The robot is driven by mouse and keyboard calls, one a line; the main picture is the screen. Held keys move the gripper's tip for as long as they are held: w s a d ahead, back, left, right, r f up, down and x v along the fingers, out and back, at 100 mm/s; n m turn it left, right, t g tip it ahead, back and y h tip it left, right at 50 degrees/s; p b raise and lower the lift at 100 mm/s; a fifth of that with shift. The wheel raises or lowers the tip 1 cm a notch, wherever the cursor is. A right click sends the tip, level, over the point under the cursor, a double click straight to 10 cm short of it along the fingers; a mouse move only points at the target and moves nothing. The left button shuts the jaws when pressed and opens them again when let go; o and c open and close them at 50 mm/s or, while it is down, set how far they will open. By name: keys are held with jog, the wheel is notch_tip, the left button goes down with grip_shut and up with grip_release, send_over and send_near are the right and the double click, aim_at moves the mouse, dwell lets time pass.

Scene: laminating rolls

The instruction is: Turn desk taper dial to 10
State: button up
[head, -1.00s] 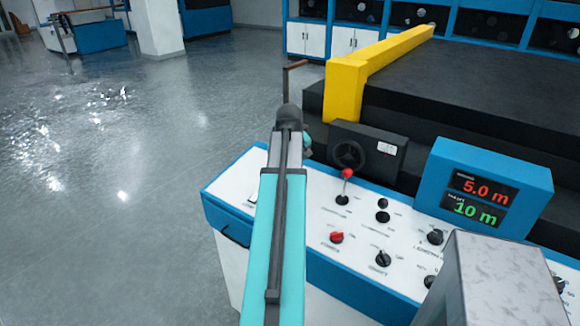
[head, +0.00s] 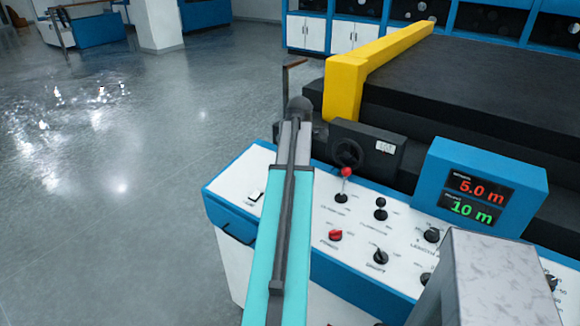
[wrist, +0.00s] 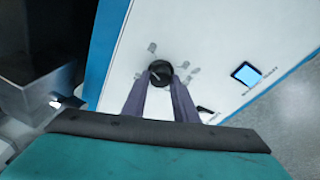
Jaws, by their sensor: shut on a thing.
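In the wrist view a round black dial (wrist: 160,71) with a pale pointer mark sits on the white panel, ringed by small labels too blurred to read. My gripper (wrist: 161,82) is shut on this dial, with its two grey fingers reaching it from the near side. The labels do not show clearly enough to tell which setting the dial points to, or to confirm its name. In the head view my gripper is hidden.
The blue-edged white control desk (head: 240,178) carries a red-topped lever (head: 345,180), a red knob (head: 335,235) and several black knobs. A display (head: 477,200) reads 5.0 m and 10 m. A blue-lit square (wrist: 246,74) lies right of the dial. Floor at left is clear.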

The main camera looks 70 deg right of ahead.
jog(key=n, duration=0.3)
jog(key=n+y, duration=0.1)
jog(key=n, duration=0.3)
jog(key=shift+s+d+g+p, duration=0.2)
jog(key=shift+g+p, duration=0.1)
jog(key=shift+p, duration=0.05)
jog(key=n+g+y+p, duration=0.1)
jog(key=n, duration=0.5)
jog(key=shift+r+n, duration=0.1)
jog(key=shift+n, duration=0.2)
jog(key=o, duration=1.1)
jog(key=shift+c, duration=0.2)
jog(key=shift+w, duration=0.1)
notch_tip(320, 180, up, 14)
jog(key=b, duration=0.3)
jog(key=shift+d, duration=0.3)
